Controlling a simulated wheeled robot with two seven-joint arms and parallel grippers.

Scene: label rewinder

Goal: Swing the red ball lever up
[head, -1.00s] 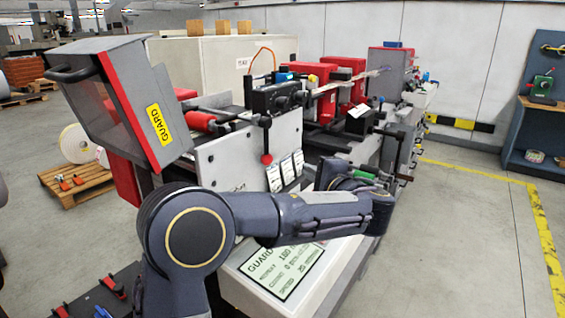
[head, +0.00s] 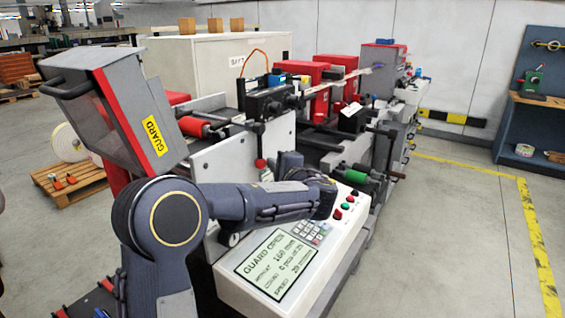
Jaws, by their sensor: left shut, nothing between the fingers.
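The red ball (head: 260,163) sits at the lower end of a dark lever (head: 259,140) that hangs down from the black unit on the front of the machine. My left gripper (head: 265,174) is at the ball's height, just below and beside it. Its fingers are shut with nothing between them. The forearm and wrist hide part of the gripper, and I cannot tell whether it touches the ball. My right gripper is out of view.
The guard cover (head: 115,108) stands raised at the left. A control panel (head: 283,262) reading guard open lies below my arm. A green-handled crank (head: 356,176) sticks out at the right. The floor right of the machine is clear.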

